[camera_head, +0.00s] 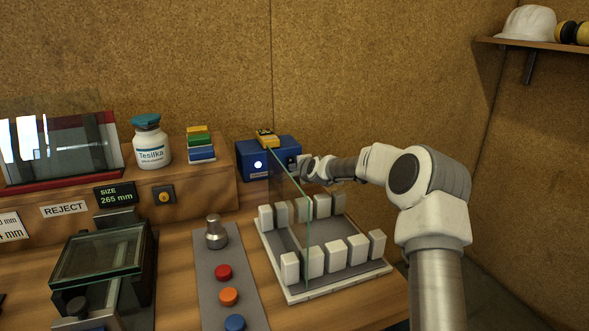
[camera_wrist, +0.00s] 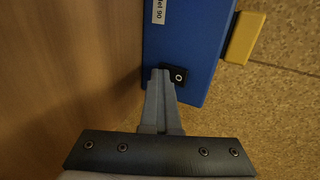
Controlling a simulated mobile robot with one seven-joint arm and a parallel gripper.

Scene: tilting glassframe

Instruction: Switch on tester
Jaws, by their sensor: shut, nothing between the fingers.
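The tester appears to be the blue box (camera_head: 244,155) at the back wall, with a yellow part (camera_head: 265,135) on top and a round, bright white spot on its front. The wrist view shows the blue box (camera_wrist: 190,30) close up, with a small black rocker switch (camera_wrist: 179,75) marked with a pale ring. My gripper (camera_wrist: 160,73) is shut and empty, its fingertips at the switch's left edge; I cannot tell whether they touch it. In the head view my gripper (camera_head: 298,168) is at the box's right front, partly behind glass. The switch is not clear there.
A glass pane (camera_head: 290,190) stands upright in a white-blocked rack (camera_head: 330,284) in front of the box. A grey panel (camera_head: 243,309) with a metal knob and coloured buttons lies left of the rack. A Tesilka jar (camera_head: 151,150) stands on the wooden ledge.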

